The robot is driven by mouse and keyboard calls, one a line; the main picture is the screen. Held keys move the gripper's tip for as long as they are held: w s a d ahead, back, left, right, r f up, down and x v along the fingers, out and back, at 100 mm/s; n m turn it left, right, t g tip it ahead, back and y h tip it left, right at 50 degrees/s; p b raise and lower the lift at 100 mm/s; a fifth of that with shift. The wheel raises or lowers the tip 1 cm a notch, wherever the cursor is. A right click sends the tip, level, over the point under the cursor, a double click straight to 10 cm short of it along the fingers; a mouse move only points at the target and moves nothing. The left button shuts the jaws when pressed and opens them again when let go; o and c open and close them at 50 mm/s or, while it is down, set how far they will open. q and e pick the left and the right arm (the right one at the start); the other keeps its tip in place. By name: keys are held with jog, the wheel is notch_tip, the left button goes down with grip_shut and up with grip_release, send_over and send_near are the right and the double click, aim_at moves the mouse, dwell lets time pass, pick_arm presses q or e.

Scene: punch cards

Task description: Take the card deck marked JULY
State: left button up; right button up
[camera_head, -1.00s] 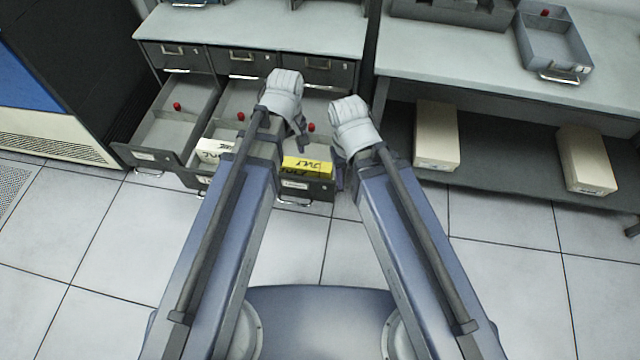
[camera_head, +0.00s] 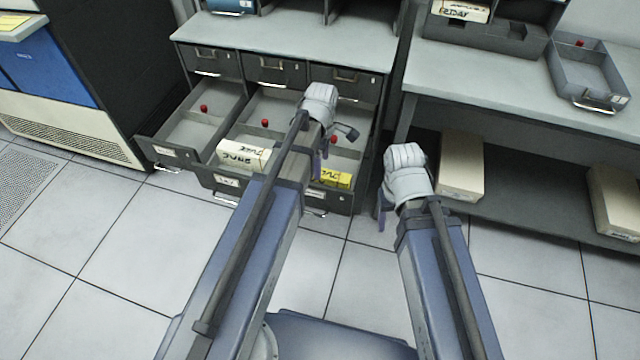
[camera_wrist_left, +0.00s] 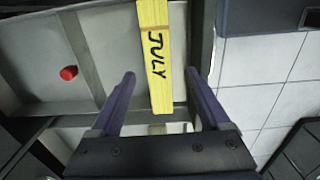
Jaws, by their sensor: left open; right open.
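The yellow card deck marked JULY (camera_head: 337,178) stands in the right open drawer (camera_head: 345,140), near its front. In the left wrist view the JULY deck (camera_wrist_left: 155,60) stretches down from the top edge, its lettering readable. My left gripper (camera_head: 331,148) is open above this drawer; in the wrist view its two fingers (camera_wrist_left: 160,80) lie on either side of the deck's near end, with gaps. Whether they are level with the deck I cannot tell. My right gripper (camera_head: 385,208) is open and empty, right of the drawer; its fingers are mostly hidden.
A white deck (camera_head: 245,155) with dark lettering stands in the middle open drawer. The left open drawer (camera_head: 195,128) holds a red knob. Closed drawers (camera_head: 275,70) sit above. Pale boxes (camera_head: 460,165) rest on the low shelf at right. The front floor is clear.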

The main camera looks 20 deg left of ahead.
pick_arm(q)
jog(key=shift+w+a+f+b, duration=0.1)
jog(key=shift+a+f+b, duration=0.1)
jog(key=shift+f+b, duration=1.2)
jog(key=shift+a+f+b, duration=0.2)
jog(key=shift+f+b, duration=1)
jog(key=shift+f, duration=0.25)
jog(key=shift+r, duration=0.1)
grip_shut()
